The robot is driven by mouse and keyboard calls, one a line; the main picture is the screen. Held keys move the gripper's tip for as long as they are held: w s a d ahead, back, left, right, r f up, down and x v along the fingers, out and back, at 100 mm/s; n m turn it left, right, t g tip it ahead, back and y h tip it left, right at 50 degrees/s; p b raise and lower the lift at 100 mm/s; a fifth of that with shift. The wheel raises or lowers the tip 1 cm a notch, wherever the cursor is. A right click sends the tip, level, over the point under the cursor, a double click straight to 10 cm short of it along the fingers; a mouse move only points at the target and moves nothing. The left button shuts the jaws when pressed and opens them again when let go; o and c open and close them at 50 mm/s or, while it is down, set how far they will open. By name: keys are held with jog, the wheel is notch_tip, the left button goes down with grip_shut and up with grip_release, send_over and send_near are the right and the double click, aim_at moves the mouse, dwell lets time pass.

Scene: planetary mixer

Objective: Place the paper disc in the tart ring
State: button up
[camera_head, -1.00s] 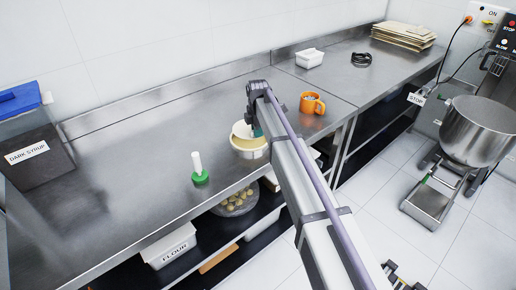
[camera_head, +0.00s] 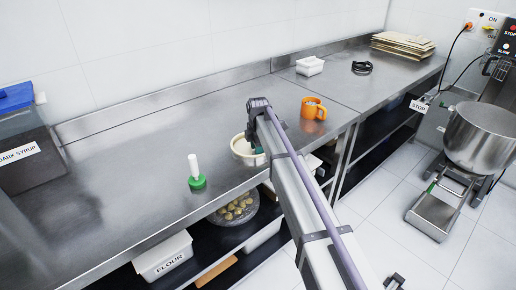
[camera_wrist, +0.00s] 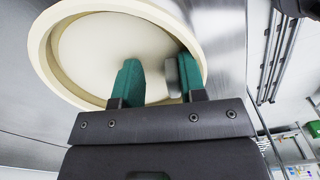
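A cream round tart ring (camera_head: 236,150) stands on the steel bench near its front edge, and its rim fills the top of the wrist view (camera_wrist: 42,52). Inside it is a flat pale round surface (camera_wrist: 95,45), which may be the paper disc; I cannot tell for sure. My gripper (camera_wrist: 156,72) has two green fingers set apart over the ring's near side, with a gap between them. A small grey block (camera_wrist: 172,78) shows beside the right finger; I cannot tell what it is. In the head view my arm hides part of the ring.
A white bottle with a green base (camera_head: 196,172) stands left of the ring. An orange mug (camera_head: 313,108) stands to the right, with a white tub (camera_head: 310,66) behind. A dark syrup bin (camera_head: 30,155) is at far left. The bench between is clear.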

jog(key=shift+r, duration=0.25)
notch_tip(320, 180, up, 12)
jog(key=p, duration=1.2)
jog(key=shift+f, duration=0.15)
jog(key=s+d+m, duration=0.7)
jog(key=s, duration=0.4)
jog(key=s+d+m, duration=0.7)
jog(key=s+m, duration=0.1)
jog(key=s, duration=0.4)
jog(key=s+d+f+m+b, duration=0.1)
jog(key=s+d+m, duration=0.6)
jog(key=s, duration=0.5)
jog(key=shift+m, duration=0.5)
